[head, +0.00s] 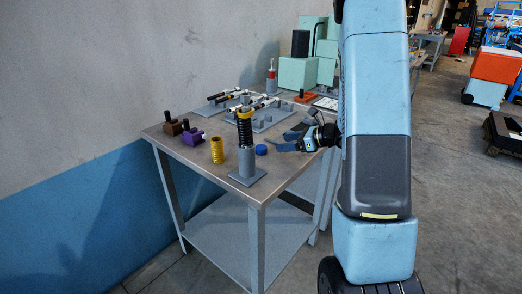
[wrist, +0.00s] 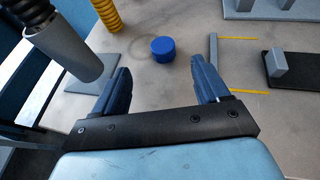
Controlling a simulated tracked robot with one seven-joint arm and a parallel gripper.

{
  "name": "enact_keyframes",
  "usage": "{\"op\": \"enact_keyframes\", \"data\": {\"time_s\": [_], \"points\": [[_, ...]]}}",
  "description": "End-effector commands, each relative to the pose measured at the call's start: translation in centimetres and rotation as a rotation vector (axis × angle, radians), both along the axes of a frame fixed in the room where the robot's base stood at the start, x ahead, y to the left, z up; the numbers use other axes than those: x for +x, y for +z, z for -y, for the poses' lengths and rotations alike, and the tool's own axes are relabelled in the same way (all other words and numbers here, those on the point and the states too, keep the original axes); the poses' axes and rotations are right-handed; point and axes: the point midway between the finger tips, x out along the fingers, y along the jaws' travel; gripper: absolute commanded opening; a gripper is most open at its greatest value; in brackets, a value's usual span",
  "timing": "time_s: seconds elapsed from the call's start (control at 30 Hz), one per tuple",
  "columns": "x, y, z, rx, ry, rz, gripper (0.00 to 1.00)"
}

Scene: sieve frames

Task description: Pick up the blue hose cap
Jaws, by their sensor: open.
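The blue hose cap (head: 261,149) is a small, short round cap lying on the grey metal table (head: 205,155), between the grey post stand and my gripper. In the wrist view the cap (wrist: 162,49) lies flat on the tabletop, beyond the fingertips and roughly midway between them. My gripper (head: 285,141) is at the right side of the table, pointing left towards the cap. In the wrist view my gripper (wrist: 160,75) has its two blue fingers spread wide, with nothing between them and apart from the cap.
A grey post stand (head: 246,165) with a black spring and yellow top stands close by; in the wrist view its post (wrist: 70,50) is left of the fingers. A yellow ribbed hose (head: 217,151) stands near it. Grey fixtures (head: 265,120), purple (head: 192,137) and brown blocks (head: 173,128) lie farther back.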

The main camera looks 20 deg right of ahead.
Motion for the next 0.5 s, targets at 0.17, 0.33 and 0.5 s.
{"op": "enact_keyframes", "data": {"time_s": [0.17,0.33,0.5], "points": [[1.7,-1.2,-2.2,-0.001,0.003,-0.001,0.74],[2.6,-1.8,-3.3,-0.002,0.002,0.001,0.74],[3.0,-2.1,-3.7,-0.001,0.003,0.000,0.74]]}}
